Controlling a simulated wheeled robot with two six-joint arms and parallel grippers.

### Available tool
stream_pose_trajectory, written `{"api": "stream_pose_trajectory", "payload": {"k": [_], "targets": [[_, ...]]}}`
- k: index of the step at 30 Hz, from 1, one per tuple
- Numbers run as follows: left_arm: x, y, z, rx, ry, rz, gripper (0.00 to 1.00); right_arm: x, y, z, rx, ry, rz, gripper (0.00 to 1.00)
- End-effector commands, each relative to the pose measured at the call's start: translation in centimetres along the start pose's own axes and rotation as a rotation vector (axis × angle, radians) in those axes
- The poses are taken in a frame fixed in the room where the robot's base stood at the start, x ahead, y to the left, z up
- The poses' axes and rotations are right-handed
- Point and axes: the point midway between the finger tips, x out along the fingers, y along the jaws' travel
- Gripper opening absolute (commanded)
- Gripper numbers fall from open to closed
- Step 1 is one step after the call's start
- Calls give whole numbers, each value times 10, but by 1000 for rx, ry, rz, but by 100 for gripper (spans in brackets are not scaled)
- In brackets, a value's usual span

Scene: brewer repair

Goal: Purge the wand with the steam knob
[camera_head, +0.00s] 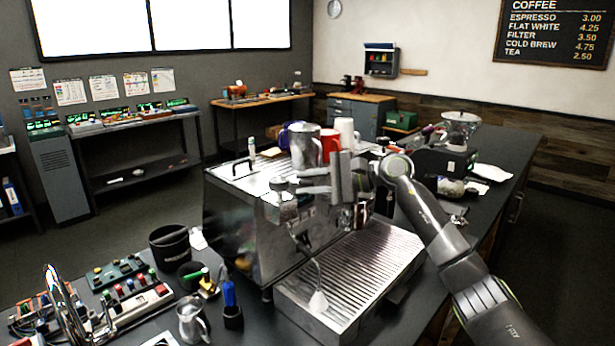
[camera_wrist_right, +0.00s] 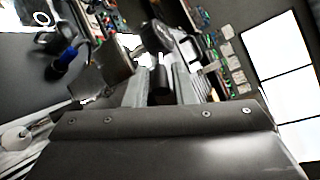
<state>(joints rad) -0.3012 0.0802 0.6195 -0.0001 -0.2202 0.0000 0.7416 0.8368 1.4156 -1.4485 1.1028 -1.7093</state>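The steel espresso machine (camera_head: 250,222) stands on the dark counter. Its thin steam wand (camera_head: 318,272) hangs at the near left corner, its pale tip (camera_head: 318,301) over the drip tray (camera_head: 362,268). A small dark knob (camera_head: 281,185) sits high on the machine's front, above the wand. My right gripper (camera_head: 302,180) points left toward it, fingers apart. In the right wrist view the two fingers (camera_wrist_right: 160,88) are apart, with a dark cylindrical piece between them and a dark round part (camera_wrist_right: 156,36) beyond. Contact with the knob cannot be told. My left gripper is not in view.
Cups, including a red mug (camera_head: 329,143) and a steel pitcher (camera_head: 305,145), stand on the machine. A milk jug (camera_head: 192,318), a black bin (camera_head: 170,246) and a blue-handled tool (camera_head: 230,296) are at front left. A grinder (camera_head: 445,160) stands at right.

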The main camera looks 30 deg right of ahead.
Motion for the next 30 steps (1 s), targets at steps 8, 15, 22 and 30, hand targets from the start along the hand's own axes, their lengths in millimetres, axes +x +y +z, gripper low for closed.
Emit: {"api": "stream_pose_trajectory", "payload": {"k": [8,15,22,30], "targets": [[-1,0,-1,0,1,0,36,4,0,0,0,-1,0,22],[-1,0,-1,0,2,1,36,4,0,0,0,-1,0,1],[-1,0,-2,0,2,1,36,4,0,0,1,-1,1,0],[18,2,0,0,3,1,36,7,2,-6,-7,-39,26,0]]}}
